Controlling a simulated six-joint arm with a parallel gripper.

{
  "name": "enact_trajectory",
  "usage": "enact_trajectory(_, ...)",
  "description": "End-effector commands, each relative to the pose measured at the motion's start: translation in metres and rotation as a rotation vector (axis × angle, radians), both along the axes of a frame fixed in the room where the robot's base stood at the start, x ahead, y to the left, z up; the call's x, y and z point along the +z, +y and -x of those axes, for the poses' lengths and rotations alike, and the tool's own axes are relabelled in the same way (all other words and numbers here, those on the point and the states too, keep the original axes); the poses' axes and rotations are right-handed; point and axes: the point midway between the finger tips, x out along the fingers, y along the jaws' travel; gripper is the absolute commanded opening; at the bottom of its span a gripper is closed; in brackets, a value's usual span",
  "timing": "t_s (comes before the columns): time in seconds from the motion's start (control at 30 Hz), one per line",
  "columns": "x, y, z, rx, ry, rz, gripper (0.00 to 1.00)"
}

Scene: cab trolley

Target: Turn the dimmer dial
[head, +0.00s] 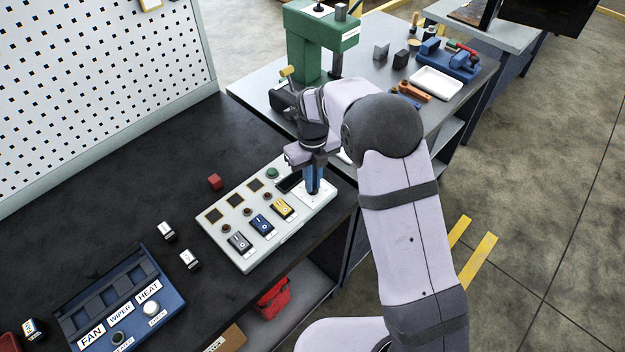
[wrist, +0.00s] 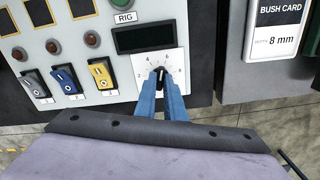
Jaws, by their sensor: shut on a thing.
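The dimmer dial (wrist: 160,74) is a dark knob on a white numbered plate (wrist: 143,68) at the right end of the light grey control panel (wrist: 104,12). In the wrist view the plate carries numbers around the knob, and a dark display window (wrist: 144,38) sits just above it. My gripper (wrist: 161,78) has its two blue fingers closed around the knob, which is mostly hidden between the tips. In the head view my gripper (head: 313,190) points down at the panel's right end and covers the dial.
Grey, blue and yellow rocker switches (head: 261,224) stand left of the dial. A green button (head: 272,173) is above them. A blue box labelled FAN, WIPER, HEAT (head: 82,347) and loose switches (head: 188,259) lie to the left. A steel table (head: 262,92) holds a green press (head: 310,48).

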Motion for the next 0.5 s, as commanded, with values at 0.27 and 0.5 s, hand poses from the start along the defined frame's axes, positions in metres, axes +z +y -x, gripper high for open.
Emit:
enact_trajectory(0.27, 0.0020, 0.0000, -0.0014, 0.000, -0.004, -0.001, 0.00)
enact_trajectory(0.5, 0.0012, 0.0000, -0.0008, 0.001, -0.002, 0.000, 0.28)
